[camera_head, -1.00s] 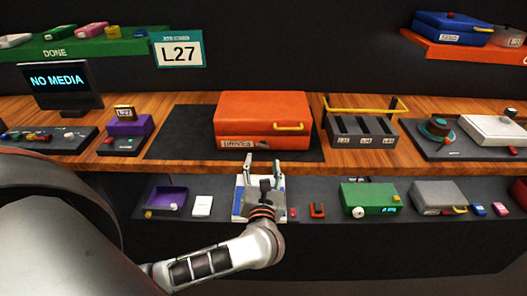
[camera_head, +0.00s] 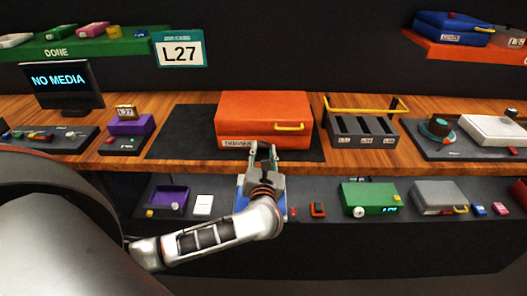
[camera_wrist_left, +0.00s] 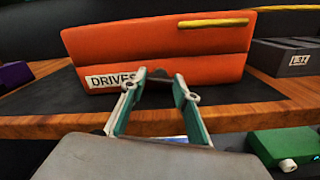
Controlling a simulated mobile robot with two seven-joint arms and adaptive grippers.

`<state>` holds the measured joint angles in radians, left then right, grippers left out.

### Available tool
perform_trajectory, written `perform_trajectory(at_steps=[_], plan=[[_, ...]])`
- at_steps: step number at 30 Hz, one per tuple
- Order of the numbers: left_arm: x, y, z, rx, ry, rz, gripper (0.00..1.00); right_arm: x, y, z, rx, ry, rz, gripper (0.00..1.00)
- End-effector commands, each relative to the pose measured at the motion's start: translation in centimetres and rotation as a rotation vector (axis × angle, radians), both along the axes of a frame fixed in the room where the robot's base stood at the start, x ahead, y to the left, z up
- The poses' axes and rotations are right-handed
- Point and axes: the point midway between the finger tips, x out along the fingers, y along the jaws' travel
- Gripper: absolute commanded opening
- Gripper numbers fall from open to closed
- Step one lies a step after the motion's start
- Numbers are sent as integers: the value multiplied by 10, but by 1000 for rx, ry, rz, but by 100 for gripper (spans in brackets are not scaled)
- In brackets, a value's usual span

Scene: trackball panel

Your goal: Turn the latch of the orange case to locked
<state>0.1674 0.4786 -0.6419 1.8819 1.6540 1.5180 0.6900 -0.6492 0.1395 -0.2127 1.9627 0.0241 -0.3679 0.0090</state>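The orange case (camera_head: 264,112) sits shut on a dark mat on the wooden bench, with a yellow bar (camera_head: 289,127) on the right of its front and a white label at lower left. In the left wrist view the orange case (camera_wrist_left: 158,50) fills the upper middle, and its label (camera_wrist_left: 110,79) reads DRIVES. My left gripper (camera_head: 263,151) is just in front of the case's lower front edge. Its fingers (camera_wrist_left: 161,86) are apart, with a small dark shape between the tips that I cannot identify as the latch. My right gripper is out of view.
A grey slotted rack (camera_head: 362,131) with a yellow rail stands right of the case. A purple box (camera_head: 130,125) and a screen (camera_head: 62,86) stand left. A lower shelf holds a green case (camera_head: 370,198) and other items under the bench edge.

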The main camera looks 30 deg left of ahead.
Motion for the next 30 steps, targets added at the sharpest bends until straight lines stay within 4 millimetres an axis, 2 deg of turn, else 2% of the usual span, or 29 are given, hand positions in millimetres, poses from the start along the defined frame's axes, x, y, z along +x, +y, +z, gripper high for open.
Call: perform_trajectory(at_steps=[5, 15, 19, 27, 28, 30], plan=[[0, 0, -2, -25, -16, 0, 9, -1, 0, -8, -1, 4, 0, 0], [0, -1, -4, -233, -146, 0, 9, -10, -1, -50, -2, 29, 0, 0], [0, 0, -1, -263, -166, 1, 9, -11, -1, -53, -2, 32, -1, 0], [0, 0, 1, -266, -170, 1, 9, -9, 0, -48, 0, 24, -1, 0], [0, 0, 1, -265, -170, 1, 33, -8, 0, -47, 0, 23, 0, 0], [0, 0, 1, -265, -170, 1, 47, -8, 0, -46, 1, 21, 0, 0]])
